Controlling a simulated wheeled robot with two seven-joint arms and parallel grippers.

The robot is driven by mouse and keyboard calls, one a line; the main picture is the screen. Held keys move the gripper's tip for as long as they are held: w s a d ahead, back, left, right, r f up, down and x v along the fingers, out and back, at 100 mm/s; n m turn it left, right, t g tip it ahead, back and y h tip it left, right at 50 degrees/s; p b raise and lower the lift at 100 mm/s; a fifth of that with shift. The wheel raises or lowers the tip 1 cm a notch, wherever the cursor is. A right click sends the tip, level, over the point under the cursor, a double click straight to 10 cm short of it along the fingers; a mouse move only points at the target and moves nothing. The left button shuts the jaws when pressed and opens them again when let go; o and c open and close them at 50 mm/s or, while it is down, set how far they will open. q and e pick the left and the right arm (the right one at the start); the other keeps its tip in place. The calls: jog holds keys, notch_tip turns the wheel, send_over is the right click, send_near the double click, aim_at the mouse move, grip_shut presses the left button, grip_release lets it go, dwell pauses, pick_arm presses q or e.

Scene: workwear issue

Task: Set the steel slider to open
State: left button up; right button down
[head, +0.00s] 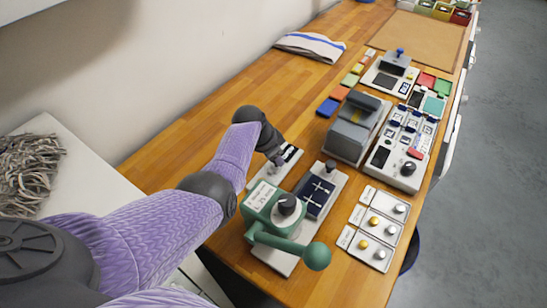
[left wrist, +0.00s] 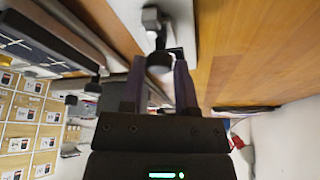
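A narrow pale plate (head: 262,183) lies on the bench behind the green press-like device, and my left arm hides part of it. It appears to carry the steel slider, with a small grey knob; the slider's setting cannot be read. My left gripper (head: 278,159) is low over this plate. In the left wrist view the pale plate (left wrist: 126,14) is at the top. The slider's rounded grey knob (left wrist: 160,63) shows between the two fingertips of the left gripper (left wrist: 159,68). The fingers stand apart; contact with the knob cannot be told. My right gripper is not in view.
The green device (head: 260,215) with a ball-ended lever (head: 316,256) stands just in front. A grey machine (head: 352,134), a white control panel (head: 386,165) and button plates (head: 373,221) are to the right. A folded cloth (head: 310,46) lies further back; bare wood is on the left.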

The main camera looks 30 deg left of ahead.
aim_at(263, 174)
pick_arm(q)
jog(key=o, duration=0.4)
jog(key=shift+w, duration=0.15)
jog(key=shift+c, duration=0.2)
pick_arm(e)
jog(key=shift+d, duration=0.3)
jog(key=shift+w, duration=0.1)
pick_arm(q)
jog(key=p+v, duration=0.6)
jog(key=v, duration=0.4)
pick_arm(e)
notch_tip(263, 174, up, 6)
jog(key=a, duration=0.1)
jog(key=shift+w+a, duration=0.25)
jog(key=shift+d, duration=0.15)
